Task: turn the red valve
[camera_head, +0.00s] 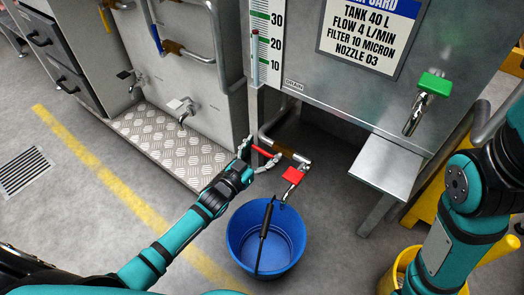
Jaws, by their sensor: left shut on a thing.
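My left gripper (262,157) is shut on a red lever (264,152) at the pipe under the tank. A tap with a red block-shaped top (293,175) sits just right of and below the gripper, apart from its fingers. I cannot tell how the lever and this tap are joined, as the fingers partly cover the lever. The tap's spout is above the blue bucket (236,238), which stands on the floor. My right arm shows at the right edge; its gripper is out of view.
The grey tank with a label card (372,28) stands behind. A green-topped tap (434,84) is above a metal shelf (386,166). A yellow bucket (401,264) is partly behind my right arm. A tread-plate step (170,143) lies left, with open floor in front.

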